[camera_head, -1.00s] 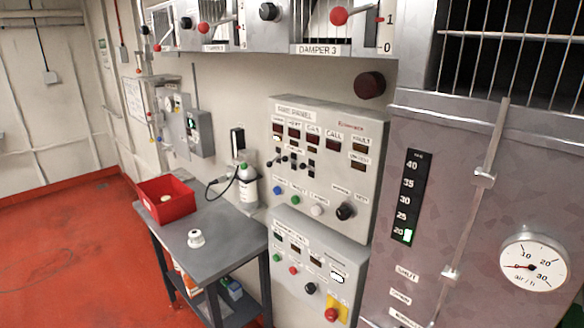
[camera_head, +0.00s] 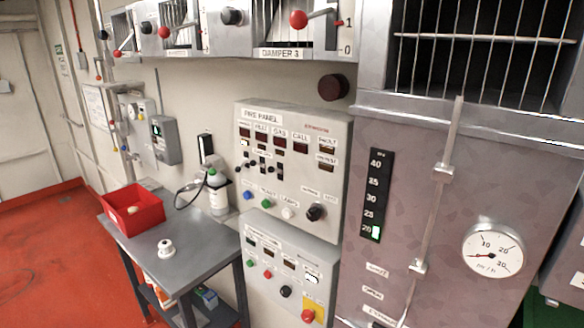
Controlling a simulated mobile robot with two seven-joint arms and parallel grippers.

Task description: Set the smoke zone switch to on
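The grey fire panel (camera_head: 335,196) is on the wall at the centre. It has a row of dark display windows across its upper part. Below them, at its left, is a group of small toggle switches (camera_head: 262,165); their labels are too small to read, so I cannot tell which is the smoke zone switch or how it is set. Blue, green and white buttons and a black rotary knob (camera_head: 315,212) sit along its lower part. Neither of my grippers is in view.
A second panel (camera_head: 282,296) with a red button on yellow is below. A grey table (camera_head: 195,258) with a red bin (camera_head: 133,221) and a white round object (camera_head: 166,247) stands at left. A metal cabinet with a gauge (camera_head: 492,249) is at right. Red floor is open at left.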

